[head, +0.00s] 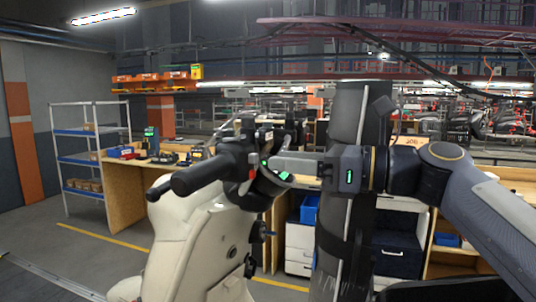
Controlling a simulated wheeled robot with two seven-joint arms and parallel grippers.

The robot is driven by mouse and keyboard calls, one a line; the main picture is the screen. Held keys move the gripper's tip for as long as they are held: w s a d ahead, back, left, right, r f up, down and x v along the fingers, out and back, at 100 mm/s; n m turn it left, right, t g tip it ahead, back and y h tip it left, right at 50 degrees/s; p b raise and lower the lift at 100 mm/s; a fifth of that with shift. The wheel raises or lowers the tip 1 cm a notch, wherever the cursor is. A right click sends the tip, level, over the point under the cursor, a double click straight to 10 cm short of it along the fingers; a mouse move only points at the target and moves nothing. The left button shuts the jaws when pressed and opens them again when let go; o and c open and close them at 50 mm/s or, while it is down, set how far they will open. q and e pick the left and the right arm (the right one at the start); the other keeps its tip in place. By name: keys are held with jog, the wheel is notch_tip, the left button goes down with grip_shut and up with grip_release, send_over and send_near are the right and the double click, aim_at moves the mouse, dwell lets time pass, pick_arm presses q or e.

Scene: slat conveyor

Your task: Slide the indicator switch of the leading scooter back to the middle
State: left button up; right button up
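The leading scooter (185,245) is cream-coloured, with black handlebars, and stands left of centre. A black handlebar grip (200,175) points to the left and toward me. The indicator switch is too small or hidden to make out among the dark handlebar parts, so its position cannot be told. My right gripper (285,164) comes in from the right, with its pale fingers at the handlebar controls. I cannot tell whether the fingers touch anything or how far apart they are. My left gripper is not in view.
A dark upright shape (345,240) stands behind my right gripper's body. A wooden workbench (130,190) with tools and a wire shelf rack (92,160) stand behind on the left. White drawers (299,240) are behind the scooter. The floor at left is clear.

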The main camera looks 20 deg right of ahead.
aim_at(257, 159)
jog(key=shift+p+x, duration=0.35)
jog(key=shift+x, duration=1.6)
grip_shut()
jog(key=shift+w+d+f+p, duration=0.1)
jog(key=shift+w+d+p, duration=0.3)
jog(key=shift+p, duration=0.1)
grip_release()
jog(key=shift+a, duration=0.1)
